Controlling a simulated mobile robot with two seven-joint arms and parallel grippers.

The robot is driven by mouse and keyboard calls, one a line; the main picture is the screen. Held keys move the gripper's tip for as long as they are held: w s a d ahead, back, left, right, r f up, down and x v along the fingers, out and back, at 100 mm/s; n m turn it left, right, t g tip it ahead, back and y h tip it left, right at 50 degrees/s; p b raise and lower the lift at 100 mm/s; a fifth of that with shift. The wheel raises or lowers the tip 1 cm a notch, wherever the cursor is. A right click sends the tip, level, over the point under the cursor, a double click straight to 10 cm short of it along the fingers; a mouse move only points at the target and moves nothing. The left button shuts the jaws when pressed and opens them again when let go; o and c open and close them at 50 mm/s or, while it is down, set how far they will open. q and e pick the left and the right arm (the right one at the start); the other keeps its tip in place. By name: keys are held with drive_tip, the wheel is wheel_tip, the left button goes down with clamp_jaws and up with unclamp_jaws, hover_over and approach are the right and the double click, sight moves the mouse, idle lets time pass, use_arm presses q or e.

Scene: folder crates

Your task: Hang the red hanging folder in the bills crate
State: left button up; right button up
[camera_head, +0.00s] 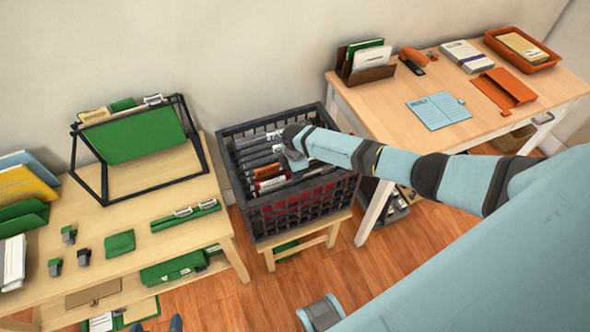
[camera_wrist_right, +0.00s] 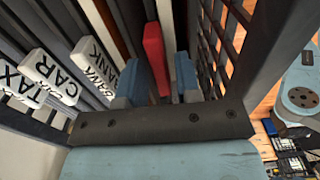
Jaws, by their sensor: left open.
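A black slatted crate (camera_head: 305,212) stands on a low wooden stand in the middle of the head view. White-tabbed folders hang in it, and tabs reading TAX, CAR and BANK (camera_wrist_right: 88,70) show in the right wrist view. The red folder (camera_wrist_right: 155,55) is inside the crate, and red shows through its front wall (camera_head: 300,200). My right gripper (camera_head: 293,150) reaches down into the crate. Its blue fingers (camera_wrist_right: 160,88) stand apart on either side of the red folder, with a dark gap on one side. My left gripper (camera_head: 169,325) is open at the bottom edge.
A left table (camera_head: 190,170) holds a black frame with a green folder (camera_head: 135,135), clips and files. A right desk (camera_head: 380,105) holds a blue sheet (camera_head: 438,111), an orange folder (camera_head: 505,88) and an orange tray (camera_head: 545,62).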

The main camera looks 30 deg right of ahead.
drive_tip(key=shift+o, duration=0.6)
drive_tip(key=shift+r, duration=0.25)
wheel_tip(320, 180, up, 13)
drive_tip(key=p, duration=0.1)
drive_tip(key=shift+r, duration=0.15)
